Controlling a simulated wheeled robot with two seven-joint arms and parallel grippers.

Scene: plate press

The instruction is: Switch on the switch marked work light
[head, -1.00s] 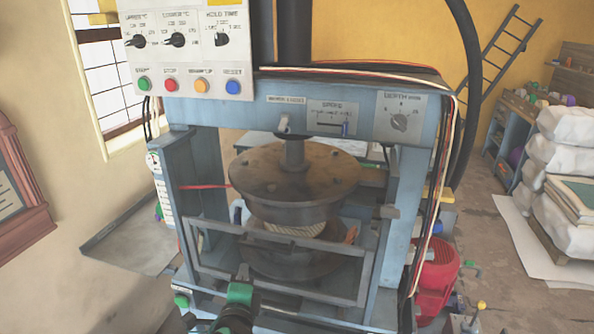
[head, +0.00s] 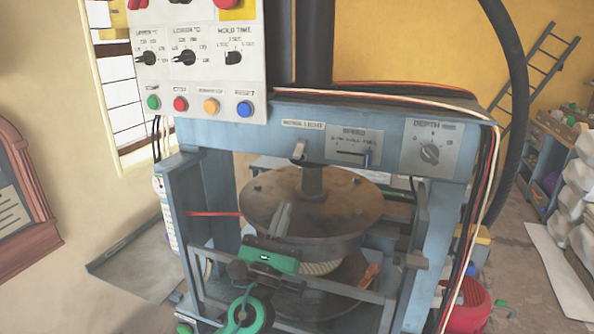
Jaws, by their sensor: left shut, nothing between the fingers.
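The switch under the label marked work light (head: 303,124) is a small pale grey lever (head: 299,150) on the front of the press's blue cross beam. Its tip seems to point down and outward; I cannot tell from this whether it is on. My left gripper (head: 284,207), with a green body behind dark grey fingers, points up in front of the round plate. Its fingers are shut and empty, below and slightly left of the lever, apart from it. My right gripper is not in view.
The speed slider (head: 353,145) sits just right of the switch and the depth knob (head: 430,153) is further right. A control box (head: 205,75) with knobs and coloured buttons hangs at upper left. The brown round plate (head: 345,208) and a grey guard frame (head: 340,287) lie below.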

